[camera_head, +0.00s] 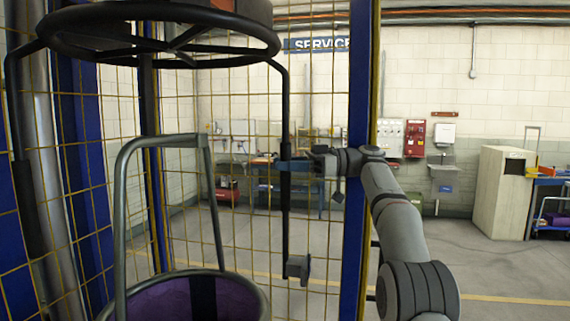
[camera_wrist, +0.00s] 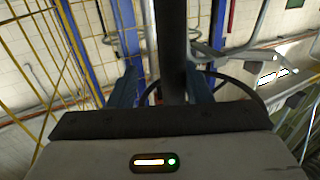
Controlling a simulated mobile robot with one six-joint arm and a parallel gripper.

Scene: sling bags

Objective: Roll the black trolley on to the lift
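A tall black tubular frame with a ring at its top (camera_head: 148,68), which looks like the black trolley, stands close at the left. Its right upright (camera_head: 285,225) runs down to a grey block at its lower end. My gripper (camera_head: 290,165) is at this upright, about mid-height. In the wrist view the black bar (camera_wrist: 172,45) stands between my two blue fingers (camera_wrist: 165,92), close to the right finger, with a gap to the left one. The trolley's base and wheels are out of view. A yellow mesh cage (camera_head: 235,210) with blue posts is around it; I cannot tell whether this is the lift.
A grey looped handle (camera_head: 207,200) rises by a purple-lined tub (camera_head: 180,295) at the lower left. A blue post (camera_head: 358,220) stands just beside my arm. Open floor (camera_head: 500,265) lies at the right, before a beige cabinet (camera_head: 500,190) and a wall sink (camera_head: 443,178).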

